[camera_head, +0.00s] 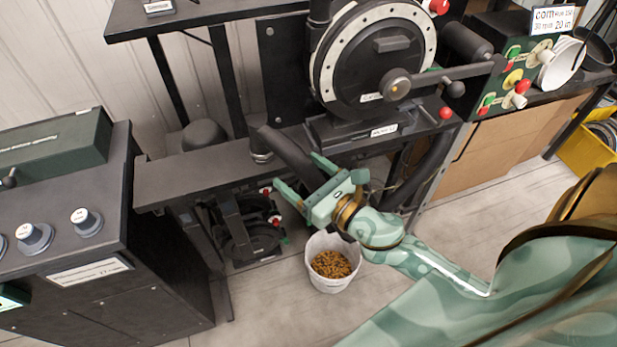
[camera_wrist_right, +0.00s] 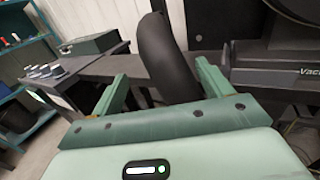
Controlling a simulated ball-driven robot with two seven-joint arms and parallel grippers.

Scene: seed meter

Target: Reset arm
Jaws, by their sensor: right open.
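My right gripper (camera_head: 299,176) is open and empty. In the head view it reaches in from the lower right, with its fingers pointing up-left at the dark beam of the machine. The seed meter's round disc housing (camera_head: 372,55) stands above. My left gripper is not in view.
A white bucket of yellow-brown seed (camera_head: 332,280) stands on the floor below my right wrist. A dark cabinet with knobs (camera_head: 75,262) is at left. A control panel (camera_head: 505,85) is at upper right, near a yellow crate (camera_head: 575,155).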

